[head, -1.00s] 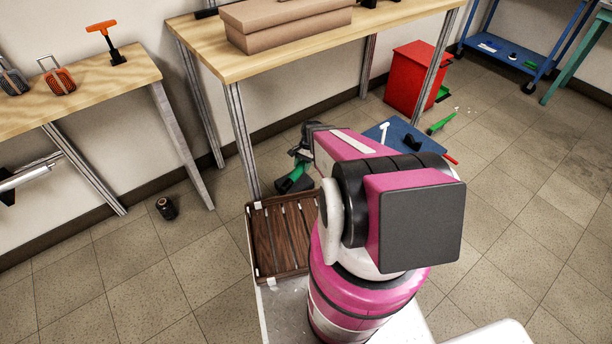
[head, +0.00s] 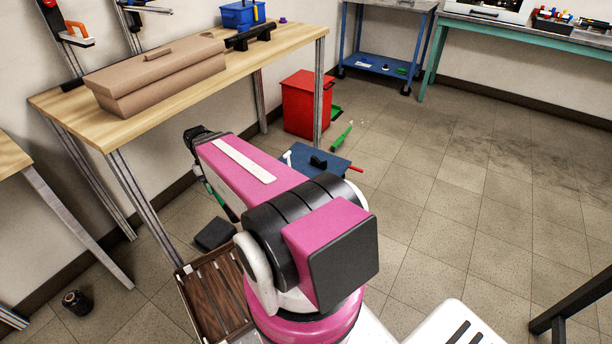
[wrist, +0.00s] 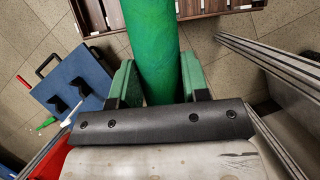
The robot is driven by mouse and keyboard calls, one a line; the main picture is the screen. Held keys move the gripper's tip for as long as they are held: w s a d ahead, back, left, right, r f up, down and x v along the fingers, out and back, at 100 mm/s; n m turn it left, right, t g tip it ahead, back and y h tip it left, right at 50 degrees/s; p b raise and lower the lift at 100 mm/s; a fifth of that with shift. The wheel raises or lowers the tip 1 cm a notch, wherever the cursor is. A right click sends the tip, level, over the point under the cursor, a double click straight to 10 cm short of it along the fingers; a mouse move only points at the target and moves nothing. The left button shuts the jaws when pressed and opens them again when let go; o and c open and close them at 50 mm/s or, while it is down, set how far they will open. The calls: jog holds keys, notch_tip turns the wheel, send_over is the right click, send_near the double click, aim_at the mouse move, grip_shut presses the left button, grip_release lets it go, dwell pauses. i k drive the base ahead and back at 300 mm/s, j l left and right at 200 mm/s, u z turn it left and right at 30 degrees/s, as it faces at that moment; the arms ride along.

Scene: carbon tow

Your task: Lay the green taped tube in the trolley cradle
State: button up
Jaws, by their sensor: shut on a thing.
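A long green tube (wrist: 150,45) runs up from my gripper (wrist: 158,88) in the wrist view. The jaws are shut on it, one finger on each side. Its far end is cut off by the top of the picture. In the head view my gripper (head: 197,140) is at the far end of my arm, beside the workbench, and only a thin green strip (head: 213,197) shows below it. A blue flat thing (head: 300,152) with black pieces lies on the floor beyond. The wrist view shows it apart from the tube, at left (wrist: 70,85), with notched black pieces. I cannot tell if it is the trolley cradle.
A brown slatted tray (head: 215,295) is beside my base. Open floor (head: 450,210) lies at right.

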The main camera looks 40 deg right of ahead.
aim_at(311, 173)
jog(key=k+l, duration=0.1)
jog(key=l, duration=1.3)
jog(key=k+l, duration=0.15)
jog(key=l, duration=0.55)
jog(key=i+l, duration=0.1)
jog(key=l, duration=0.25)
jog(key=i+l, duration=0.1)
jog(key=l, duration=0.25)
